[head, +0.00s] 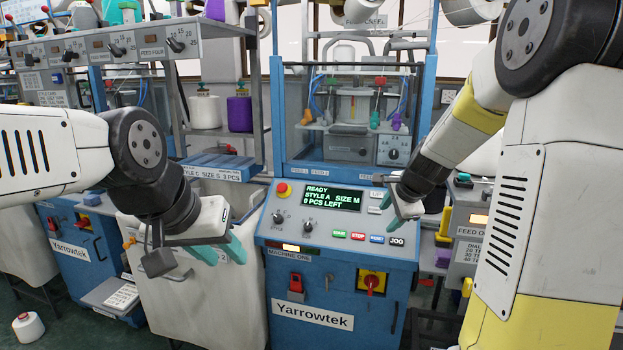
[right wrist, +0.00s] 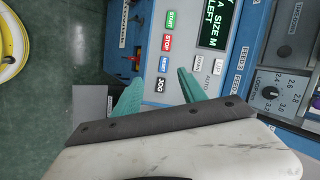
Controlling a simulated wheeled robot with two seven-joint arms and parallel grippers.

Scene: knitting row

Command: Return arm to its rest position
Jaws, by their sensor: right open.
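My right gripper (head: 401,215) hangs over the right part of the machine's control panel (head: 271,213). Its teal fingers are apart and empty in the right wrist view (right wrist: 160,92), with panel buttons between and beyond them. I cannot tell whether a fingertip touches the panel. My left gripper (head: 212,262) is left of the panel, in front of a pale bin (head: 170,300). Its teal fingers are spread apart with nothing visible between them. The panel's screen (head: 333,197) reads READY, STYLE A, SIZE M, 0 PCS LEFT.
A red mushroom button (head: 283,189) sits at the panel's upper left. A blue-framed glass enclosure (head: 353,120) rises behind. White and purple yarn cones (head: 239,113) stand on a left shelf.

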